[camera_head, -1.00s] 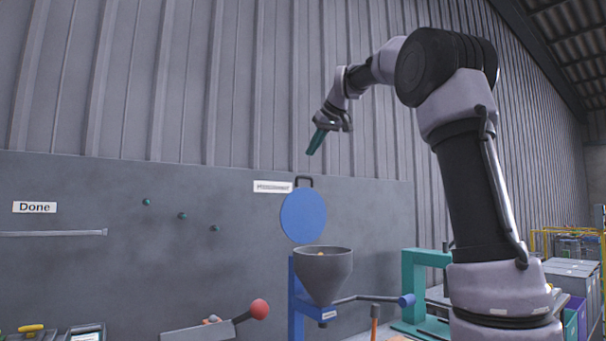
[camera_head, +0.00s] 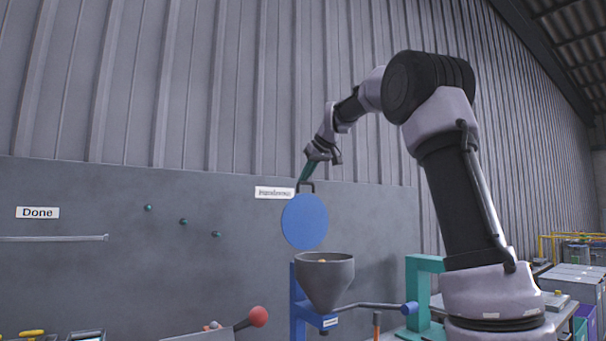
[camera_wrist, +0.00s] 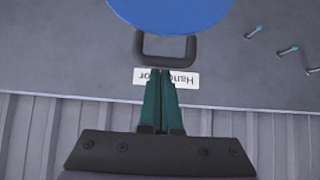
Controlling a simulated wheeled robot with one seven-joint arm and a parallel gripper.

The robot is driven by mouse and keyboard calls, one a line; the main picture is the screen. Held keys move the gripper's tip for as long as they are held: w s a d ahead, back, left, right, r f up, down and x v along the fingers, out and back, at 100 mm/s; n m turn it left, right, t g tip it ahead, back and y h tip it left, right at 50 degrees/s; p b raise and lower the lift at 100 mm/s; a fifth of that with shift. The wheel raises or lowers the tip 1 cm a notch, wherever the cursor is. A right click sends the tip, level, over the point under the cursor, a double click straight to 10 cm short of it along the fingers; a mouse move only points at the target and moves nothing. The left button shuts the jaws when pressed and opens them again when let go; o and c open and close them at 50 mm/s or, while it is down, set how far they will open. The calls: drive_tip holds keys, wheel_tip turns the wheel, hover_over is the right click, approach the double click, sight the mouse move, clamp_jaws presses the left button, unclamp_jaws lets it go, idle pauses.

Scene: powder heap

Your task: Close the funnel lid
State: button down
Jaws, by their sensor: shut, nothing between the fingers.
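The funnel lid is a round blue disc (camera_head: 304,222) standing upright above the grey funnel (camera_head: 325,283), so the funnel's mouth is open. The lid's dark handle (camera_head: 306,186) is at its top edge. In the wrist view the lid (camera_wrist: 170,10) and its handle (camera_wrist: 166,46) appear just ahead of my gripper (camera_wrist: 161,72). The green fingers are together and empty, with their tips close to the handle's bar. In the head view my gripper (camera_head: 301,187) points down at the handle. I cannot tell whether the tips touch it.
Blue stand (camera_head: 298,310) holds the funnel, with a lever ending in a blue knob (camera_head: 410,308) at right. A red ball-ended lever (camera_head: 258,316) is lower left. A white label (camera_head: 274,193) and small pegs (camera_head: 183,221) are on the grey panel behind. A teal frame (camera_head: 415,285) stands right.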

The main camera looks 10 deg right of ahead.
drive_tip(key=shift+s+d+f, duration=0.15)
drive_tip(key=shift+s, duration=0.2)
drive_tip(key=shift+s, duration=0.1)
